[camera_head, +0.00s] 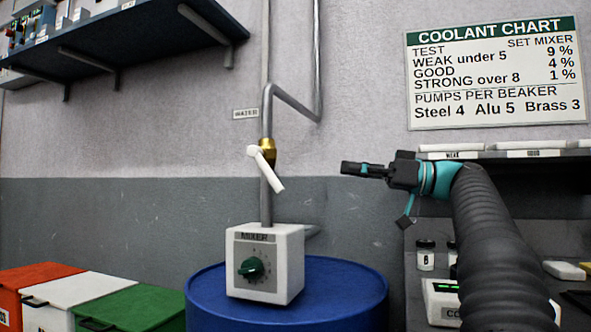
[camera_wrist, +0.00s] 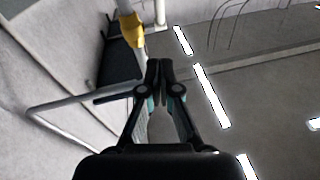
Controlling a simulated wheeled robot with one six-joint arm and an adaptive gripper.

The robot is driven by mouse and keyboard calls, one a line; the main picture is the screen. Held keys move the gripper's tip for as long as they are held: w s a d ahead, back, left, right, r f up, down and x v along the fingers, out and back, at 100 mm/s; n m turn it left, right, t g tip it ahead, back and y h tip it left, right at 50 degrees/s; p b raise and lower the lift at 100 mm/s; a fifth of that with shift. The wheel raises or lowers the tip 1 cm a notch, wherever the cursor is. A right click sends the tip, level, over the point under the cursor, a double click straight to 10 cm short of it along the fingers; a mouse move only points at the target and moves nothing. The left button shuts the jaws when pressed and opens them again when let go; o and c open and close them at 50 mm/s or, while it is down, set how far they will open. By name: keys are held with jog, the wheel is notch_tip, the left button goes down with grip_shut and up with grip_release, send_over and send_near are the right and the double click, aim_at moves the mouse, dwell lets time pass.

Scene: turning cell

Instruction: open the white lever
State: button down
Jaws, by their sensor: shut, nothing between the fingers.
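The white lever (camera_head: 268,171) sits on a brass valve (camera_head: 267,146) on the vertical grey pipe above the mixer. It slants from upper left down to lower right across the pipe. My gripper (camera_head: 345,168) is to the right of the lever, at about its height in the picture, pointing left and apart from it. Its fingers are shut and empty. In the wrist view, the shut fingertips (camera_wrist: 160,66) are below and right of the yellow valve body (camera_wrist: 133,29). I cannot clearly make out the lever there.
A white mixer box (camera_head: 265,263) with a green knob stands on a blue drum (camera_head: 345,290) below the valve. The grey pipe (camera_head: 295,103) bends right and up above it. A dark shelf (camera_head: 125,38) is upper left. The wall between lever and gripper is clear.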

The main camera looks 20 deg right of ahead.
send_near(267, 170)
notch_tip(267, 170, up, 3)
jog(key=w+a, duration=0.2)
jog(key=shift+w+a+f, duration=0.3)
jog(key=shift+a+f, duration=0.25)
jog(key=shift+a, duration=0.05)
jog(key=shift+w+a+f, duration=0.3)
jog(key=shift+a+f, duration=0.25)
jog(key=shift+d+f+b, duration=0.1)
jog(key=shift+b, duration=0.25)
